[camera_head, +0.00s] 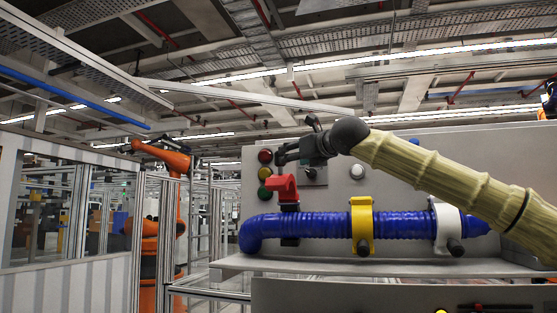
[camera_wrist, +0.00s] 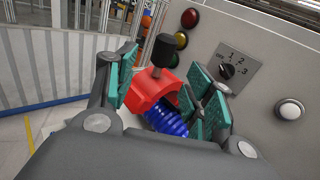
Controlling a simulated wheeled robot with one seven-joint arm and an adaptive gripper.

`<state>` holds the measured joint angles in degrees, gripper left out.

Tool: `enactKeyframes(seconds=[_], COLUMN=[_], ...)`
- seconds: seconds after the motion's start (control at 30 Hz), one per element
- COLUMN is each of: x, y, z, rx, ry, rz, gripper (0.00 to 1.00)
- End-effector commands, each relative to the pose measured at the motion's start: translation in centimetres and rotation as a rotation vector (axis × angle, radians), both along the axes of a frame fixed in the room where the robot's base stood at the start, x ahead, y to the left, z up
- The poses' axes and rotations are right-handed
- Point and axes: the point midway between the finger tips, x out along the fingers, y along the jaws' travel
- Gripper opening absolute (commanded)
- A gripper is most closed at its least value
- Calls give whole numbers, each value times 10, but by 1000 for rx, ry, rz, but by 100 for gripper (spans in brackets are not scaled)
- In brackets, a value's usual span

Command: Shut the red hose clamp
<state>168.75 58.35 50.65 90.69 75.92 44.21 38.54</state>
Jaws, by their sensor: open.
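The red hose clamp (camera_head: 283,188) stands raised above the left part of the blue ribbed hose (camera_head: 310,226), so it looks open. In the wrist view the red clamp (camera_wrist: 153,92) lies between my fingers, with its black knob (camera_wrist: 164,50) pointing up and the blue hose (camera_wrist: 168,121) below it. My gripper (camera_head: 284,156) is just above the red clamp in the head view. In the wrist view my gripper (camera_wrist: 163,88) is open, its green pads on both sides of the clamp. I cannot tell whether a pad touches it.
A yellow clamp (camera_head: 362,225) and a white clamp (camera_head: 446,222) sit around the hose further right. A grey panel behind carries red, yellow and green lamps (camera_head: 264,173), a rotary switch (camera_wrist: 227,70) and a white button (camera_wrist: 290,109). A shelf (camera_head: 400,267) runs below the hose.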

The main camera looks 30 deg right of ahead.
Motion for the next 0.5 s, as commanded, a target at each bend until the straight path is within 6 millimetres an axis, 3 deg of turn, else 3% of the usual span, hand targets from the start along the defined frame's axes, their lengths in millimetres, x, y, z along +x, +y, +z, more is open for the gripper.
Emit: enactKeyframes(seconds=[0.17, 0.5], x=[8, 61], y=[-9, -15], z=[7, 6], rx=[2, -1], ry=[-3, -1], rz=[-11, -14], gripper=[52, 52])
